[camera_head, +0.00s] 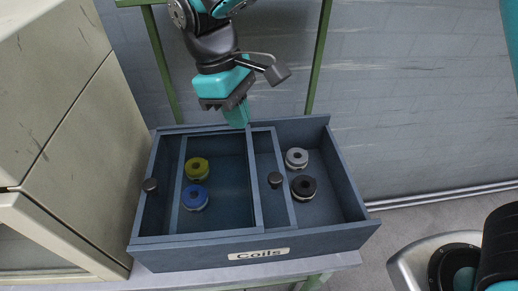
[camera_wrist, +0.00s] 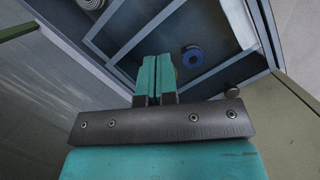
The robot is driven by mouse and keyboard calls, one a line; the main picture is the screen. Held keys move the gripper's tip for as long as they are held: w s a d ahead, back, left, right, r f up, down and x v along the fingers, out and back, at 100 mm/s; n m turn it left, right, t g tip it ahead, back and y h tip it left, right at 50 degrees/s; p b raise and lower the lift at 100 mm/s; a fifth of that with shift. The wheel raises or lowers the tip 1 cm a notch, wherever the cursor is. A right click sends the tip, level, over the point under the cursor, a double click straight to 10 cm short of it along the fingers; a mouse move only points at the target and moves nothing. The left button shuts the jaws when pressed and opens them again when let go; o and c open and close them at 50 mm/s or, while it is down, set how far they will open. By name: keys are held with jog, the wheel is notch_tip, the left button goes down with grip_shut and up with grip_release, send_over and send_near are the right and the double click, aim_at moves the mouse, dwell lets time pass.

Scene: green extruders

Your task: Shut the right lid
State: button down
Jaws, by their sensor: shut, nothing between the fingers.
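The blue open-topped box labelled "Coils" (camera_head: 215,243) stands on a table. The right lid, a narrow blue panel with a dark knob (camera_head: 275,180), lies near the middle. The right compartment beside it is open, showing a grey coil (camera_head: 296,158) and a black coil (camera_head: 303,187). My gripper (camera_head: 238,120) is shut and empty, pointing down at the box's back edge, left of the right lid's knob. It also shows in the wrist view (camera_wrist: 155,62). Whether it touches the box I cannot tell.
The left compartment holds a yellow coil (camera_head: 197,168) and a blue coil (camera_head: 194,197). Another knob (camera_head: 150,185) is at the box's left. A beige cabinet (camera_head: 75,150) stands close on the left. Green posts (camera_head: 319,60) rise behind.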

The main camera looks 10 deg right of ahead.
jog(key=a, duration=0.3)
jog(key=h+p, duration=0.1)
jog(key=p, duration=0.1)
send_near(267, 185)
jog(key=shift+n, duration=0.3)
jog(key=a+f, duration=0.1)
jog(key=w+a+f, duration=0.1)
jog(key=f, duration=0.1)
jog(key=shift+w+f, duration=0.15)
jog(key=shift+f, duration=0.1)
jog(key=shift+s+d+p, duration=0.2)
jog(key=shift+s+d, duration=0.1)
jog(key=shift+d, duration=0.25)
jog(key=shift+s+d+p, duration=0.2)
jog(key=shift+s+d, duration=0.1)
jog(key=shift+d, duration=0.25)
jog(key=shift+s+d+f, duration=0.25)
jog(key=shift+s+d, duration=0.1)
jog(key=shift+d, duration=0.25)
